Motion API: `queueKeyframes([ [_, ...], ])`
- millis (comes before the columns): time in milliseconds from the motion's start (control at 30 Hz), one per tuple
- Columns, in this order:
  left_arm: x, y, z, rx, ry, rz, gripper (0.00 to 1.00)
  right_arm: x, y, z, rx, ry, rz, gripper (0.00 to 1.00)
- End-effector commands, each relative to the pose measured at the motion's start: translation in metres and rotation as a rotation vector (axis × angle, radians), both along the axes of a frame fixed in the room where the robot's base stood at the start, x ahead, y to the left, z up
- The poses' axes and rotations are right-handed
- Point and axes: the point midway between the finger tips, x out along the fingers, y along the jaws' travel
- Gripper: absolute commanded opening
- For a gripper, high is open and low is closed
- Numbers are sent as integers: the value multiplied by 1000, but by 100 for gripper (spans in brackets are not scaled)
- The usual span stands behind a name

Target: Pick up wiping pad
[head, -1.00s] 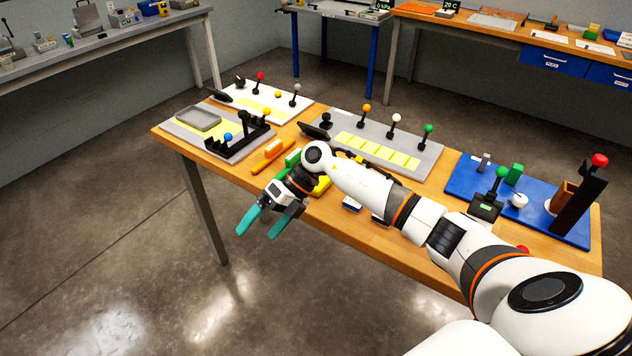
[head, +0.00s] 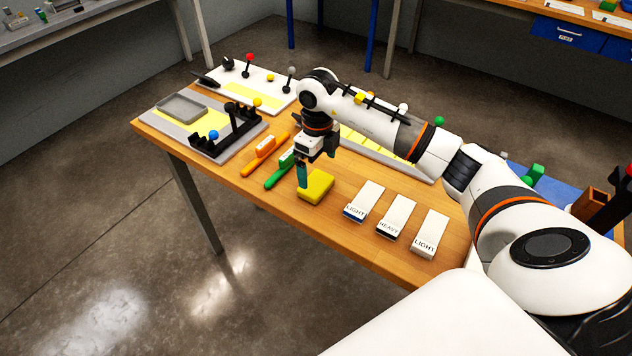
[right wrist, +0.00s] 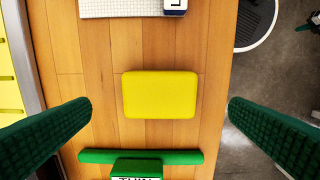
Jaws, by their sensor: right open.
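The wiping pad is a yellow block (head: 316,187) lying flat on the wooden table near its front edge. In the right wrist view the pad (right wrist: 160,95) lies between the two open fingers, with wood showing on both sides of it. My right gripper (head: 303,175) is above the table, just left of the pad in the head view, pointing down. Its teal fingers look dark green in the right wrist view (right wrist: 158,135). It is open, empty and apart from the pad. My left gripper is not in view.
A green-handled tool (head: 281,168) and an orange one (head: 265,154) lie left of the pad. Three white labelled blocks (head: 363,201) (head: 396,216) (head: 430,233) lie to its right. A grey board with a black rack (head: 232,133) stands at the left end.

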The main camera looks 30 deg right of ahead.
Motion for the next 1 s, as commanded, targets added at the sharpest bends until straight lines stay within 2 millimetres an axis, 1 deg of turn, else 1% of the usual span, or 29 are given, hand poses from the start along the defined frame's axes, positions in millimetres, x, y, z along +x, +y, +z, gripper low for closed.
queueKeyframes([
  [67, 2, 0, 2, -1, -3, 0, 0, 0, 0, -4, 1, 0, 0, 100],
  [167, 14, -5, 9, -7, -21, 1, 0, 0, 1, -12, 2, 3, -1, 100],
  [233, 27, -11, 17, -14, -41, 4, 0, 1, 3, -22, 3, 5, 0, 100],
  [300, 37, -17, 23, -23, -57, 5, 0, 1, 4, -33, 3, 6, -1, 100],
  [333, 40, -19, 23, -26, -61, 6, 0, 2, 4, -39, 3, 3, -1, 100],
  [400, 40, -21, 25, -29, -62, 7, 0, 2, 3, -48, 3, 3, -1, 100],
  [500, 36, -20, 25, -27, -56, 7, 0, 2, 3, -55, 1, 0, -1, 100],
  [733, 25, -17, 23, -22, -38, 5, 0, 3, 2, -56, 1, -1, 0, 100],
  [900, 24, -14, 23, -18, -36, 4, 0, 3, 3, -56, 1, -1, 0, 72],
  [967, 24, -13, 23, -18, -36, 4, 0, 3, 3, -56, 1, -1, 0, 62],
  [1000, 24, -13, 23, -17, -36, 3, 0, 3, 2, -56, 2, -1, 0, 59],
])
